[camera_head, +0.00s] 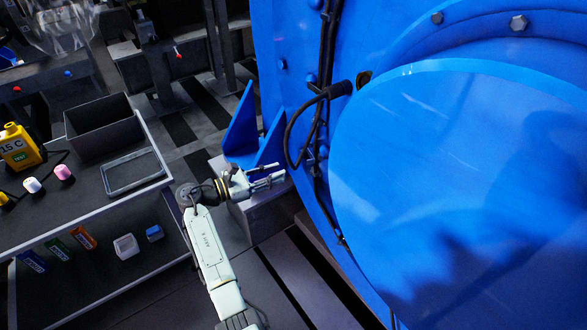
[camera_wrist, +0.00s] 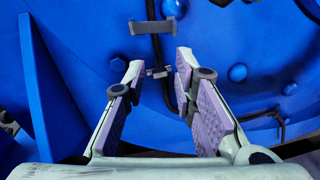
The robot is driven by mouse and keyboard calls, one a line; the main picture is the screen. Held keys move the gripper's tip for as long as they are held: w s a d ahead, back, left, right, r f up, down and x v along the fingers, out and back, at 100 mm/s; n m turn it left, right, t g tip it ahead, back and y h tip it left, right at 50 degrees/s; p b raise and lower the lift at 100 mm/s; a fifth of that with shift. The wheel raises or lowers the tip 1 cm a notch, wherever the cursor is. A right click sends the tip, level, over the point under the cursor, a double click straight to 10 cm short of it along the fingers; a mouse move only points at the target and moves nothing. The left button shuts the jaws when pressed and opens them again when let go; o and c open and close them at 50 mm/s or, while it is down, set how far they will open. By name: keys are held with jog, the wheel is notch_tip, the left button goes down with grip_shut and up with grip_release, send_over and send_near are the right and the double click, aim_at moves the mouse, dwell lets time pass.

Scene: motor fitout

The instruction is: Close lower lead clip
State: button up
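The blue motor housing (camera_head: 300,100) carries a black lead (camera_head: 320,120) down its face. In the wrist view the lead (camera_wrist: 156,50) runs down between my fingertips. A wide grey clip piece (camera_wrist: 153,27) lies across the lead just above the fingertips. A smaller grey clip part (camera_wrist: 158,73) sits at the lead between the fingertips. I cannot tell whether it is open or closed. My gripper (camera_wrist: 160,68) is open, with purple pads on either side of the lead. In the head view my gripper (camera_head: 278,178) is beside the motor's lower left; the clip there is too small to tell.
A blue bracket (camera_head: 241,133) stands close to my gripper, and its fin (camera_wrist: 38,85) shows left in the wrist view. Blue bolt heads (camera_wrist: 238,72) stick out nearby. A looped black cable (camera_head: 290,130) hangs above. A cart (camera_head: 150,187) with bins stands at left.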

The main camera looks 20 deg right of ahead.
jog(key=d+r+g+h+p, duration=0.1)
jog(key=d+r+g, duration=0.1)
jog(key=d, duration=0.6)
jog(key=shift+d, duration=0.25)
grip_shut()
dwell(0.9)
